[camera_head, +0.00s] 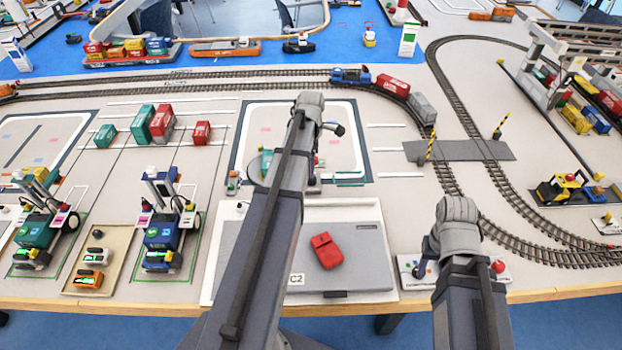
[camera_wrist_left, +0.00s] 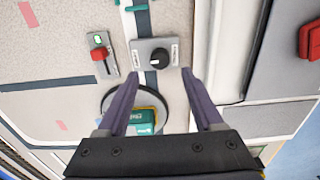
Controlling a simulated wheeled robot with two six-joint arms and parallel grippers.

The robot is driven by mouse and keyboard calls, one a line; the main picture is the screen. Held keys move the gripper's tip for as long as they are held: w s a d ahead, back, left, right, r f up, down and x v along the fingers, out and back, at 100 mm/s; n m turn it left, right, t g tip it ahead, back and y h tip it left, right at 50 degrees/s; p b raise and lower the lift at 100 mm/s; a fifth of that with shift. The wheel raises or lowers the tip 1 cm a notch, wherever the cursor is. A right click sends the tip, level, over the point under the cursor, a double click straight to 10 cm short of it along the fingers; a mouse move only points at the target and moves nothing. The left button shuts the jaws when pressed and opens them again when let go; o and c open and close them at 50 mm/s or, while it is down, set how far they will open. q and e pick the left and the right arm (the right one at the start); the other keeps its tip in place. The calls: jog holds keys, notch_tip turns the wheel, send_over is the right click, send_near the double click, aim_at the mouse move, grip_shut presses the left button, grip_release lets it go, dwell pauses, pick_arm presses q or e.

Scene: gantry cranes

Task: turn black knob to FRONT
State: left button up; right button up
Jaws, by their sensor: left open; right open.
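The black knob (camera_wrist_left: 159,59) sits on a small grey plate (camera_wrist_left: 140,47) with a label at each end; the lettering is too small to read. My left gripper (camera_wrist_left: 157,73) is open, with its two fingers on either side of the knob's plate in the picture; I see no contact, and its height above the knob is unclear. In the head view my left arm (camera_head: 310,108) reaches up the middle and hides most of that plate. My right gripper (camera_head: 456,215) is at the right, over the table's front, its fingers mostly hidden.
A red-handled switch (camera_wrist_left: 100,54) and a round turntable with a teal container (camera_wrist_left: 142,124) are near the knob. A panel with a red button (camera_head: 497,267) is beside my right gripper.

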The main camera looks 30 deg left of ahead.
pick_arm(q)
notch_tip(320, 180, down, 6)
jog(key=b, duration=0.4)
jog(key=shift+r+b, duration=0.25)
jog(key=shift+b, duration=0.05)
pick_arm(e)
notch_tip(320, 180, down, 6)
jog(key=shift+r, duration=0.25)
jog(key=shift+r, duration=0.1)
pick_arm(q)
grip_shut()
